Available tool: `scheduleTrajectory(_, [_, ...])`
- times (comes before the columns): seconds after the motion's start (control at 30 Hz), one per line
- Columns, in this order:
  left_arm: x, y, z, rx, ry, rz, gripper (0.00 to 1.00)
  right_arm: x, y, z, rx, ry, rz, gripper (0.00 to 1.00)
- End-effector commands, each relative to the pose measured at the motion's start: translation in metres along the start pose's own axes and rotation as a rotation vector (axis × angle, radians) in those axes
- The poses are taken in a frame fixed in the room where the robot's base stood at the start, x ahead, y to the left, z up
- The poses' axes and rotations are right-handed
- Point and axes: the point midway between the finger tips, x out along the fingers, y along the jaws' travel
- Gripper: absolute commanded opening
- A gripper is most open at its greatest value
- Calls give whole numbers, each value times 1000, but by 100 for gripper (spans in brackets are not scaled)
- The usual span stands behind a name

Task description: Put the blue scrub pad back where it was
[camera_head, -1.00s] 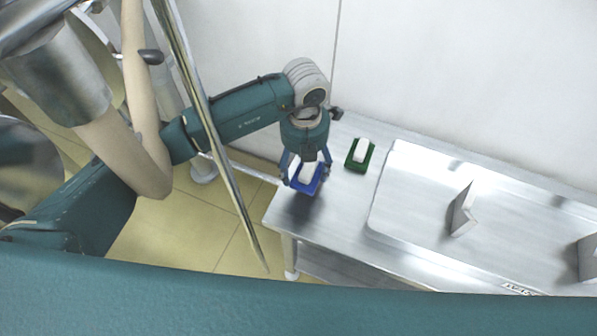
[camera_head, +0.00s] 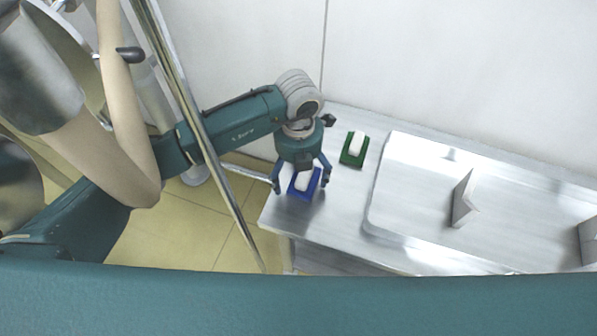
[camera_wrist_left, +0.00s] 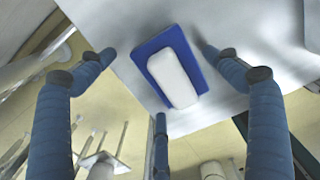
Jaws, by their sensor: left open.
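The blue scrub pad (camera_head: 305,188), with a white block-shaped handle on top, lies on the metal table near its left end. It also shows in the left wrist view (camera_wrist_left: 194,58), near the table edge. My left gripper (camera_head: 302,191) is over the pad with its fingers spread wide on either side, apart from it. In the left wrist view the open fingers (camera_wrist_left: 165,65) frame the pad with gaps on both sides. My right gripper is not in view.
A green scrub pad (camera_head: 354,150) with a white handle lies to the right of the blue one. A raised metal panel (camera_head: 420,190) with upright angled plates (camera_head: 465,199) covers the table's right part. A wall runs behind. A shiny pole (camera_head: 190,110) crosses in front of my left arm.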

Motion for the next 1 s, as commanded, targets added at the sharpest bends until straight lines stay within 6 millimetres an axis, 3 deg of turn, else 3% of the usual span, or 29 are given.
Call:
scheduleTrajectory(0.23, [-16,0,1,1,-2,0,89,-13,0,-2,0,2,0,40])
scheduleTrajectory(0.5, [-77,0,1,2,-3,0,89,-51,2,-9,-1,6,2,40])
scheduleTrajectory(0.7, [-110,0,0,1,-1,1,89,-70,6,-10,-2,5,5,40])
scheduleTrajectory(1.0, [-125,0,0,0,0,0,89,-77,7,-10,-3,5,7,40])
